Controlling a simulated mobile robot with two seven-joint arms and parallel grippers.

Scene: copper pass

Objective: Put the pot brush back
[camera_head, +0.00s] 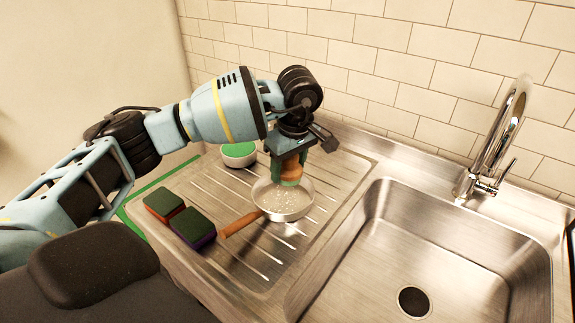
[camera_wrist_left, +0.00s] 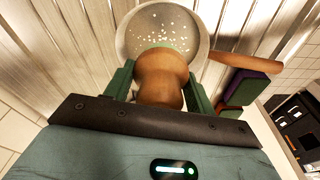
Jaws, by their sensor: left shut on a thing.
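The pot brush has a rounded wooden handle (camera_wrist_left: 160,78), and my left gripper (camera_head: 288,174) is shut on it. The gripper points down and holds the brush over a small round pan (camera_head: 292,207). The pan has pale specks inside and a wooden handle (camera_head: 241,223), and lies on the ribbed drainboard. In the left wrist view the pan (camera_wrist_left: 142,38) sits just beyond the brush. The brush's lower end is mostly hidden, so I cannot tell whether it touches the pan. My right gripper is not in view.
A small white bowl with a green inside (camera_head: 239,154) stands behind, left of the gripper. A red sponge (camera_head: 164,206) and a purple sponge (camera_head: 193,228), both green-topped, lie left of the pan. The empty sink (camera_head: 440,240) and tall tap (camera_head: 490,150) are at right.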

